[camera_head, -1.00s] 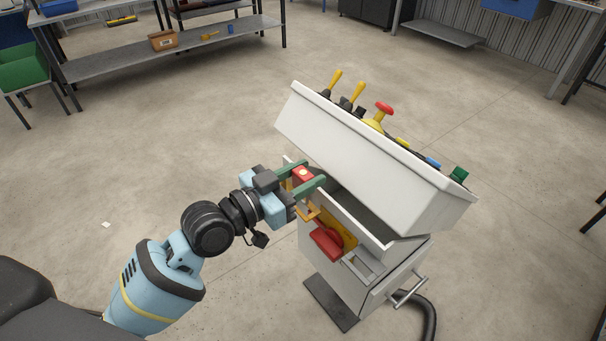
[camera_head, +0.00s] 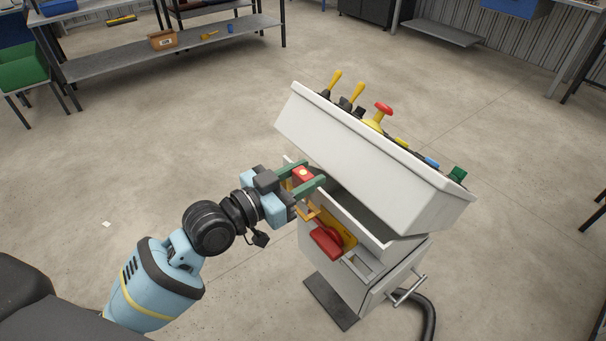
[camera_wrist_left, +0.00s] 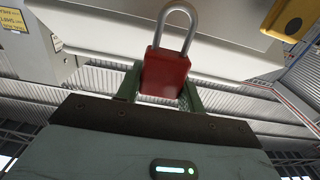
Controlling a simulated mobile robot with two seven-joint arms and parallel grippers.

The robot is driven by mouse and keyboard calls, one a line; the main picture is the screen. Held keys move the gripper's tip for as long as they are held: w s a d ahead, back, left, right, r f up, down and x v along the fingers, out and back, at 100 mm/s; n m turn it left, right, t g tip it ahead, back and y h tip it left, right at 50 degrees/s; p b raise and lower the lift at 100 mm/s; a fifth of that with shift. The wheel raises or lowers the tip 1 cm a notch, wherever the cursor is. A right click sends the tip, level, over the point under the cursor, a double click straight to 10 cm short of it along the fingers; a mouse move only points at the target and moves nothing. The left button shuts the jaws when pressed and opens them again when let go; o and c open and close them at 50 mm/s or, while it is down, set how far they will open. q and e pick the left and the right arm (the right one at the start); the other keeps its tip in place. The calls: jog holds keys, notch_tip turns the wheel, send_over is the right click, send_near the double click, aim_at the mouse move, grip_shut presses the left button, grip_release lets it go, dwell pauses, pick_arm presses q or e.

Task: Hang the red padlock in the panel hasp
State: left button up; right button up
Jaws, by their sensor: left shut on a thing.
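My left gripper (camera_head: 305,180) has its green fingers shut on the red padlock (camera_head: 302,174), at the near left side of the white control panel (camera_head: 365,150). In the left wrist view the padlock (camera_wrist_left: 166,73) sits between the green fingers (camera_wrist_left: 160,92), its silver shackle (camera_wrist_left: 176,25) pointing up and away from the gripper. Just below the gripper in the head view is a red handle (camera_head: 327,241) on a yellow plate (camera_head: 342,229) on the cabinet front. I cannot make out the hasp clearly. My right gripper is not in view.
The panel's sloped top carries yellow levers (camera_head: 335,79) and a red mushroom button (camera_head: 384,109). A metal bar handle (camera_head: 410,288) and a dark hose (camera_head: 430,318) are at the cabinet's lower right. The floor (camera_head: 190,130) around the panel is open. Shelves (camera_head: 165,52) stand at the back left.

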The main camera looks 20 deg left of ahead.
aim_at(303, 203)
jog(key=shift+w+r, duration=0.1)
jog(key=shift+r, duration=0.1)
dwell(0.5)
